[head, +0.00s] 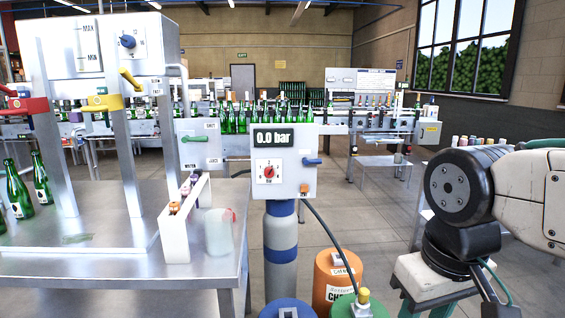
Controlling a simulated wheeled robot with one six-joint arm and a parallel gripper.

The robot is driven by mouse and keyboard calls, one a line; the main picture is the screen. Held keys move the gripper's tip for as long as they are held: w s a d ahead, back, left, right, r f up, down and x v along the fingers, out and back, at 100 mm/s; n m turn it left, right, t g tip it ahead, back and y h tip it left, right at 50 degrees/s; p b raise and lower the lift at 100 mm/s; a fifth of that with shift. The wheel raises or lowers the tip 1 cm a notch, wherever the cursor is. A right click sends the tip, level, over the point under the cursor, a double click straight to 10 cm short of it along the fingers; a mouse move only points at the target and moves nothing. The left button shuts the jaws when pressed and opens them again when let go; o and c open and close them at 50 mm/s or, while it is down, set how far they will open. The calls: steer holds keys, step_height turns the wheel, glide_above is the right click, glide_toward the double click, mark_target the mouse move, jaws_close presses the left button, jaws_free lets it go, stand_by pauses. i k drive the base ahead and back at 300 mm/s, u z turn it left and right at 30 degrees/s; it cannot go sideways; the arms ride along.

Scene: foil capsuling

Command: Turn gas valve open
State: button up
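A grey control box (260,142) stands at the centre in the head view, above a grey and blue gas cylinder (281,240). Its display (286,137) reads 0.0 bar. Below the display is a red round knob (268,171) on a white dial. A blue lever (312,162) sticks out to the right of the box, and a small orange part (304,188) sits below it. A green lever (193,138) is on the box's left part. I cannot tell for sure which of these is the gas valve. My arm is at the right; its gripper's fingers do not show.
A steel table (110,270) at the left bears green bottles (18,190), a white holder (174,240) and a clear jug (219,232). Orange (333,285), blue and green containers stand below the box. A dark hose (335,235) runs down from it. Floor shows between the box and my arm.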

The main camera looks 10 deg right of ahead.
mark_target(305, 160)
steer(key=z, duration=0.1)
steer(key=i, duration=0.9)
steer(key=z, duration=0.75)
